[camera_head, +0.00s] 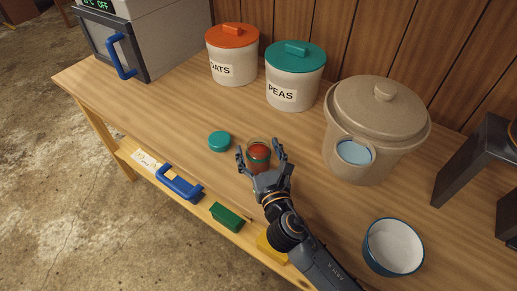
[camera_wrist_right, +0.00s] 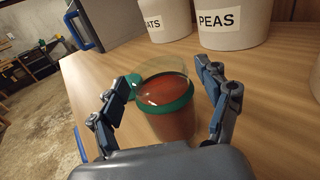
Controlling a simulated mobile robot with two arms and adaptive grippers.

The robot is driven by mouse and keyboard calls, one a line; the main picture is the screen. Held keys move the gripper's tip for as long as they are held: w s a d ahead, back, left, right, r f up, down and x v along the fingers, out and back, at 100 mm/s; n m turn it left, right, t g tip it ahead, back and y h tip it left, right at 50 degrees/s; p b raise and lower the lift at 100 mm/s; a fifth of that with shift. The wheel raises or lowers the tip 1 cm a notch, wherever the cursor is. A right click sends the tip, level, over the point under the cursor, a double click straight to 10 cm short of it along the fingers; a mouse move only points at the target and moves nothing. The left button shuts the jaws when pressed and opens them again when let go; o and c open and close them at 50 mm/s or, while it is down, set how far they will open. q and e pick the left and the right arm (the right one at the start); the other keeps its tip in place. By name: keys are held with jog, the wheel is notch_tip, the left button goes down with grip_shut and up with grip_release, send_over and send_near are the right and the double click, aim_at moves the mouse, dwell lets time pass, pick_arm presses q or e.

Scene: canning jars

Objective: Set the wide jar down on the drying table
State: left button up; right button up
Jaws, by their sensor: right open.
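A glass jar (camera_head: 259,158) with red contents and a green band stands upright on the wooden counter (camera_head: 190,115). It also shows in the wrist view (camera_wrist_right: 168,118), with a clear rim above the band. My right gripper (camera_head: 259,148) is open, with one finger on each side of the jar. In the wrist view gaps show between the fingers and the jar. A teal lid (camera_head: 219,141) lies on the counter just left of the jar. My left gripper is not in view. I cannot tell which surface is the drying table.
Oats (camera_head: 232,57) and peas (camera_head: 295,78) canisters stand behind, and a large beige lidded pot (camera_head: 375,120) is to the right. A white bowl (camera_head: 393,247) is at the front right. A grey box with a blue handle (camera_head: 121,56) stands back left. Counter left of the lid is clear.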

jog(key=b+v, duration=0.1)
jog(key=v, duration=1.1)
jog(key=shift+s, duration=0.1)
